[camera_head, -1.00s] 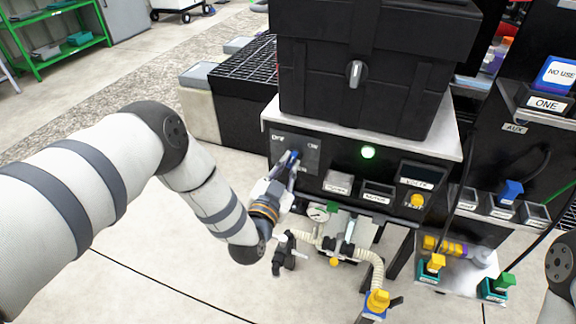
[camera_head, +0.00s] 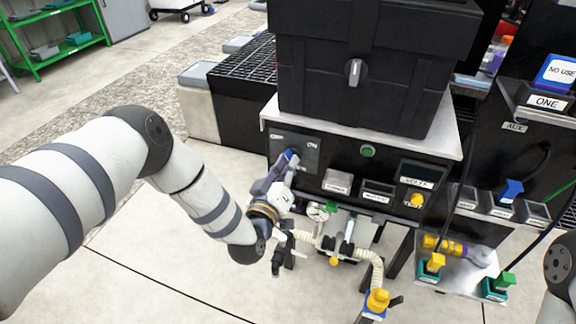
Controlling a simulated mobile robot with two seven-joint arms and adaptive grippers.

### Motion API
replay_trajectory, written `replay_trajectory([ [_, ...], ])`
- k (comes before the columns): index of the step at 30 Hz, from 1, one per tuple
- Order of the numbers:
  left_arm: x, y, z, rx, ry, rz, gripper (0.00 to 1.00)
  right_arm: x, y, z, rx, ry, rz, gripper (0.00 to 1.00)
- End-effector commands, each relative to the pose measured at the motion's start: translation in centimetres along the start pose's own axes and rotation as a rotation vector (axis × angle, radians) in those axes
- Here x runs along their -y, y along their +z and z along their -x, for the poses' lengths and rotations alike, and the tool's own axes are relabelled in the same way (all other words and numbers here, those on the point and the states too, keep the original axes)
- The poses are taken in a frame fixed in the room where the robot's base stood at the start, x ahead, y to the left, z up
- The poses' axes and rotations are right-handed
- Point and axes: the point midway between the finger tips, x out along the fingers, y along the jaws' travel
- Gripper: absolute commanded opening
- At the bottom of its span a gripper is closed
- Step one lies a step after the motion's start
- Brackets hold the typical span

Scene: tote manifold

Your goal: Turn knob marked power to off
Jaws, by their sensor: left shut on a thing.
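The power knob (camera_head: 288,154) is blue and sits on a dark plate at the left of the black control panel (camera_head: 342,160). Labels that look like OFF and ON stand at the plate's upper left and upper right. My left gripper (camera_head: 287,161) is shut on the knob, and its fingers hide most of it. The round green lamp (camera_head: 368,151) on the panel is dark. My right gripper is out of view; only a part of my right arm shows at the right edge.
A yellow TEST knob (camera_head: 417,200) sits at the panel's right, below a display (camera_head: 418,173). A black case (camera_head: 360,85) stands on top. Hoses and a gauge (camera_head: 318,211) hang below, near my left wrist. Boxes with coloured plugs stand to the right.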

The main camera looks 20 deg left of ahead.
Motion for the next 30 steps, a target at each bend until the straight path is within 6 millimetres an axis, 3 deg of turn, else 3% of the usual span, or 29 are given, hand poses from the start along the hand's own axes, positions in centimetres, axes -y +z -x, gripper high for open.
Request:
replay_trajectory([
  [12,0.06,0.18,0.10,0.004,-0.002,0.180,0.00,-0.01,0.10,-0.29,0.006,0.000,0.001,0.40],
  [29,0.00,0.19,0.11,0.005,-0.002,0.210,0.00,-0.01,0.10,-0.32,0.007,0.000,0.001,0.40],
  [30,0.00,0.20,0.11,0.005,-0.002,0.210,0.15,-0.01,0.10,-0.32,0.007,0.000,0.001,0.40],
])
